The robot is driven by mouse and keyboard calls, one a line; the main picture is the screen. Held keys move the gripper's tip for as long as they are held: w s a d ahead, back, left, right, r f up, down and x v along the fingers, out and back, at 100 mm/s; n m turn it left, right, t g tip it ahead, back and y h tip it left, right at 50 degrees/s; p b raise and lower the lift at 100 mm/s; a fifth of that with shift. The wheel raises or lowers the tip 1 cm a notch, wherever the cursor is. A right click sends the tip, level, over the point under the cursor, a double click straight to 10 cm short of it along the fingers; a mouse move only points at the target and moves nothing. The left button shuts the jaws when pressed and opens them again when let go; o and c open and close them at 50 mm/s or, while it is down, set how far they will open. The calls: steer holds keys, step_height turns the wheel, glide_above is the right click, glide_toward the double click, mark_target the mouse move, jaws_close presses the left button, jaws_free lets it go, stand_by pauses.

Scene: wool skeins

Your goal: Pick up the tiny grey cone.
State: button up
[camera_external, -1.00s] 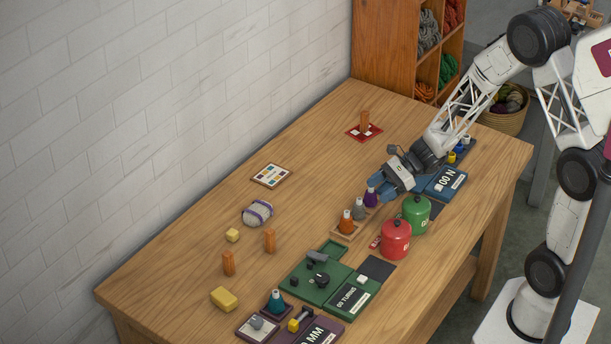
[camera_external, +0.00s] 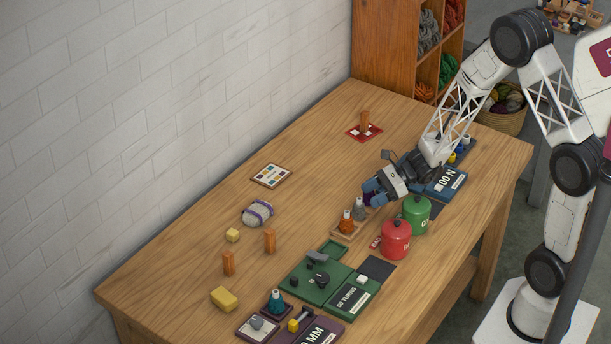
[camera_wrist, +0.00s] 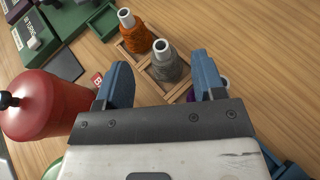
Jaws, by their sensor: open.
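The small grey cone (camera_external: 359,209) stands upright with a pale tip in a wooden rack (camera_external: 343,236). It shows between my fingers in the wrist view (camera_wrist: 167,68). An orange cone (camera_external: 346,225) stands beside it, also seen in the wrist view (camera_wrist: 135,35). A purple cone (camera_wrist: 190,96) is mostly hidden behind my right finger. My gripper (camera_external: 369,196) is open, its blue fingers near the rack's back end. In the wrist view the fingers (camera_wrist: 162,74) lie to either side of the grey cone; I cannot tell their height above it.
A red canister (camera_external: 396,240) and a green canister (camera_external: 415,214) stand close to the rack's right. The red one (camera_wrist: 45,105) is near my left finger. A green board (camera_external: 313,287) lies in front. The tabletop left of the rack (camera_external: 310,215) is clear.

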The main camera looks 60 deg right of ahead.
mark_target(353, 205)
steer(key=shift+w+a+f, duration=0.2)
steer(key=shift+w+a, duration=0.1)
steer(key=shift+a, duration=0.05)
steer(key=shift+a, duration=0.1)
steer(key=shift+x, duration=2.55)
steer(key=shift+w, duration=0.1)
steer(key=shift+c, duration=0.2)
steer(key=shift+f, duration=0.1)
steer(key=c, duration=1)
